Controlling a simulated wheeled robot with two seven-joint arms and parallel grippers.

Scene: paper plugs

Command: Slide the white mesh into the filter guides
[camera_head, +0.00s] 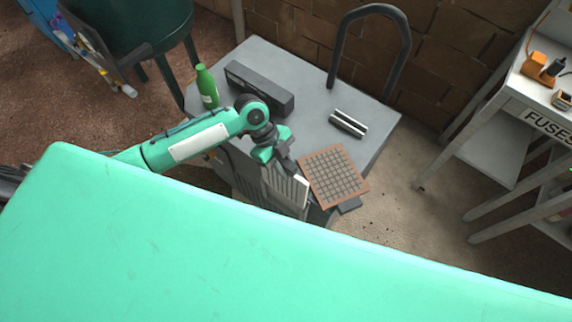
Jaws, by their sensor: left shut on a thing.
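My left gripper (287,162) reaches over the front edge of the grey machine top. It is shut on the white mesh (301,192), which hangs below the fingers and shows as a narrow pale strip. The mesh is beside a grey ribbed part (281,186) at the machine's front, which may be the filter guides. I cannot tell whether the mesh is between the guides or only close to them. A brown gridded panel (333,177) lies just right of the mesh at the machine's edge. My right gripper is not in view.
On the grey top (300,65) stand a green bottle (207,86), a long dark box (259,88) and a small black and silver part (348,123). A dark arched handle (370,15) rises behind. A white shelf labelled FUSES (548,124) stands right.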

